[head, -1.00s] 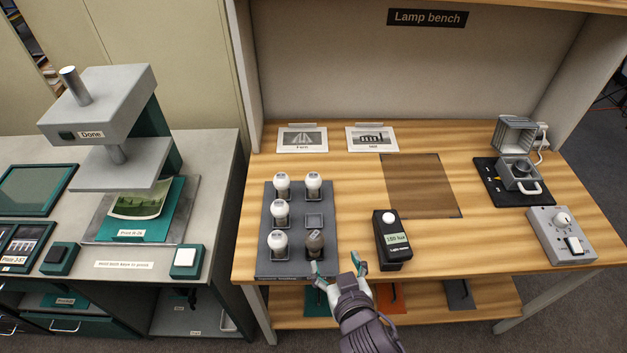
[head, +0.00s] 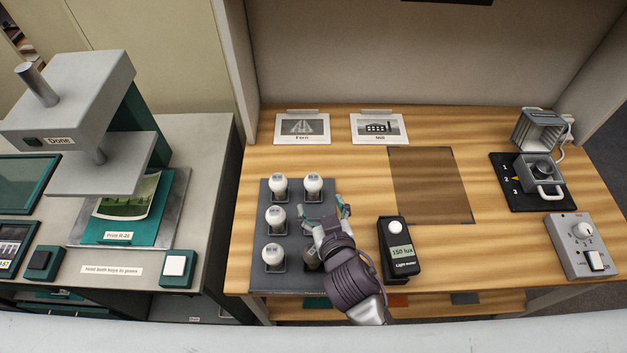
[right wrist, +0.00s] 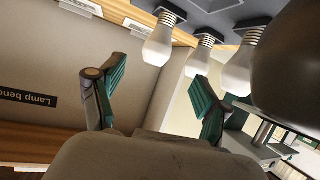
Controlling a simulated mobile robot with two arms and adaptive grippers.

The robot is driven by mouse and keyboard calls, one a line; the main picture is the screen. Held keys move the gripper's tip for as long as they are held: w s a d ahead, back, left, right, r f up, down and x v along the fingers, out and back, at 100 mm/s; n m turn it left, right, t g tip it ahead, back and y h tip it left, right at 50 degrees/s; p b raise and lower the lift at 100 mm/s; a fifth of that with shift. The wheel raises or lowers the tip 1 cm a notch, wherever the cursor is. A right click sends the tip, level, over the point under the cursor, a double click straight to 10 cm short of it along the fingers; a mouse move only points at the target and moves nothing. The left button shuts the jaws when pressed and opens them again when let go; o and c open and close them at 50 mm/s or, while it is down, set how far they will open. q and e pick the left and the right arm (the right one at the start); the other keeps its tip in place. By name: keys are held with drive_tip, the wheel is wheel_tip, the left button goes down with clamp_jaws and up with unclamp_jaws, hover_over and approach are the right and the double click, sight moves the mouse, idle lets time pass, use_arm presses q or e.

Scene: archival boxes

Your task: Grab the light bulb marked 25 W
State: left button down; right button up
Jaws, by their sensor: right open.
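White bulbs stand upright in a dark grey tray (head: 296,289) in the head view: back left (head: 279,188), back right (head: 313,187), middle left (head: 274,219) and front left (head: 272,255). Their printed marks are too small to read, so I cannot tell which says 25 W. My left gripper is out of view.
A black light meter (head: 399,252) reading 150 lux stands right of the tray. Two picture cards (head: 302,128) lie behind it. A brown mat (head: 432,185) is clear. A lamp fixture (head: 539,171) and a grey dial box (head: 581,247) stand at the right.

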sight(316, 188)
drive_tip(key=x, duration=0.4)
drive_tip(key=shift+w+f+p, duration=0.15)
drive_tip(key=shift+w+p, duration=0.15)
drive_tip(key=shift+w, duration=0.25)
drive_tip(key=shift+p+x, duration=0.45)
drive_tip(key=shift+x, duration=1.95)
drive_tip(key=shift+s+d, duration=0.1)
drive_tip(key=shift+c, duration=1.7)
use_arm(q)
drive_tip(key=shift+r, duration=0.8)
use_arm(e)
drive_tip(key=c, duration=0.9)
